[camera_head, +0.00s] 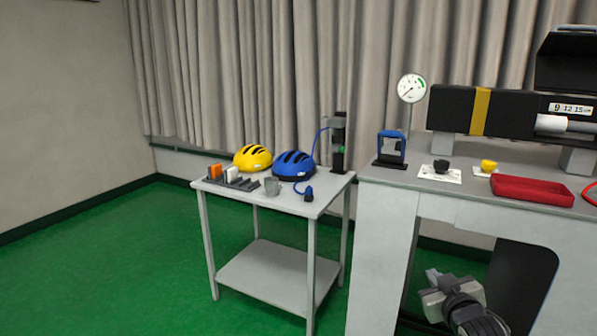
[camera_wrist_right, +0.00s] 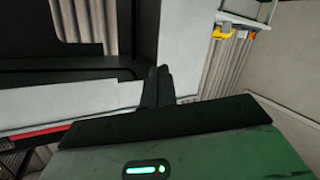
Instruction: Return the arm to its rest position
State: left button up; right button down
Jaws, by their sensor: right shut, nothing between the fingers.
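My right gripper (camera_head: 432,274) is low at the bottom right of the head view, in front of the grey bench (camera_head: 385,250) and below its top. In the right wrist view its two dark fingers (camera_wrist_right: 158,84) are together with nothing between them. The wrist view is tilted and shows the bench edge and, at the upper right, the small side table with its yellow helmet (camera_wrist_right: 222,32). My left gripper is not in view.
The bench carries a red tray (camera_head: 530,191), a dial gauge (camera_head: 411,88) and a large black machine (camera_head: 450,108). Green floor (camera_head: 120,260) is clear at left.

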jog(key=s+a+f+g+y, duration=0.25)
jog(key=s+a+f, duration=0.45)
jog(key=s+f, duration=0.55)
jog(key=s+a+f+g, duration=0.1)
jog(key=s+a+f, duration=0.2)
jog(key=s, duration=0.7)
jog(key=s+a+f+g, duration=0.2)
jog(key=s+a+f, duration=0.1)
jog(key=s, duration=0.7)
jog(key=shift+s+a+m+y, duration=0.2)
jog(key=shift+a+m+y, duration=0.15)
jog(key=shift+a, duration=0.35)
jog(key=shift+s, duration=0.1)
